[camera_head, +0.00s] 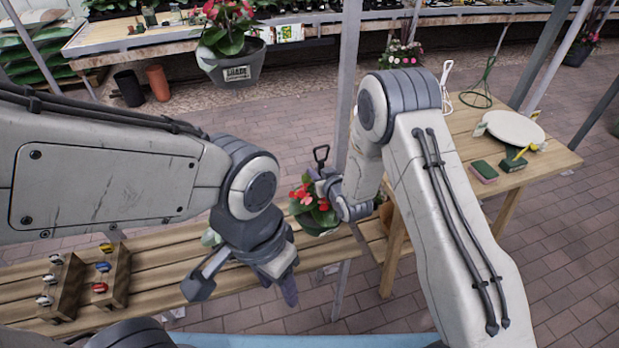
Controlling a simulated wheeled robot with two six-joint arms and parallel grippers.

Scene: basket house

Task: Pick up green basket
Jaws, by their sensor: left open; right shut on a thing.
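The green basket (318,222) holds a leafy plant with red flowers and sits over the far edge of the slatted wooden bench, near the middle of the view. My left gripper (243,289) is open and empty, pointing down above the bench, to the lower left of the basket.
The slatted bench (215,300) carries small wooden racks (118,275) with several coloured items at left. A wooden table (545,165) at right holds a white round plate (515,128) and small green boxes (484,171). A metal post (346,90) rises behind the basket. A grey planter (232,68) hangs above.

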